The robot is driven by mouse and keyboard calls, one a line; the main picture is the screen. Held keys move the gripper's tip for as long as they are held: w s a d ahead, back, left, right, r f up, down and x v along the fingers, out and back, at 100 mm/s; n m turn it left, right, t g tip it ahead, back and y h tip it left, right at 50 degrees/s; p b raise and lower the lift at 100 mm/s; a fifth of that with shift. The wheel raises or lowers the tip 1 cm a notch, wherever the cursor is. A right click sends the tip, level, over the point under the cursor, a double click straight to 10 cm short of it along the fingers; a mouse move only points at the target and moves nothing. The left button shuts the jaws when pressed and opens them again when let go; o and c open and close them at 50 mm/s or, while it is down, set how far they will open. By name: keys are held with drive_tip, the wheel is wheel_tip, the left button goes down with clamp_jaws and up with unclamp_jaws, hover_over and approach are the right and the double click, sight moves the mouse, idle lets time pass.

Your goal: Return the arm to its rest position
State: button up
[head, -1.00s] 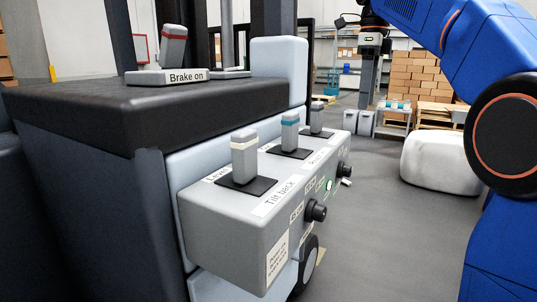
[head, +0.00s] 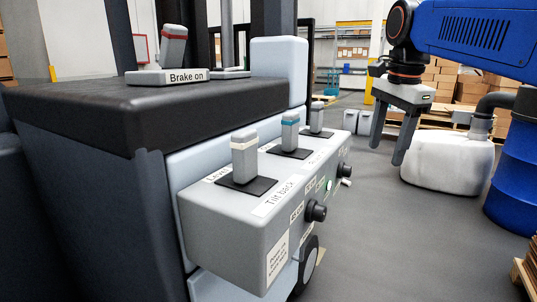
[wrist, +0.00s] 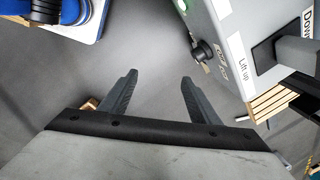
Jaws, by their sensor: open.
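My blue arm (head: 480,35) reaches in from the upper right of the head view. My gripper (head: 388,148) hangs from it with both fingers pointing down. It is open and empty, to the right of the grey lever box (head: 235,225) and apart from it. In the wrist view my gripper (wrist: 158,80) shows two spread fingers with only grey floor between them. The lever box also shows at the upper right of the wrist view (wrist: 222,25).
Several levers stand on the box, one with a blue band (head: 290,132). A "Brake on" lever (head: 173,48) stands on the black top. A white container (head: 445,165) and a blue drum (head: 515,175) are at the right. The floor (head: 400,245) right of the box is clear.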

drive_tip(key=s+d+f+n+t, duration=0.1)
drive_tip(key=s+f+n, duration=0.6)
drive_tip(key=s+f, duration=0.3)
drive_tip(key=s+f+n+t, duration=0.2)
drive_tip(key=s+f+n, duration=0.5)
drive_tip(key=f, duration=1.2)
drive_tip(key=s, duration=0.3)
drive_tip(key=shift+s+d+n, duration=0.3)
drive_tip(key=shift+d+n, duration=0.1)
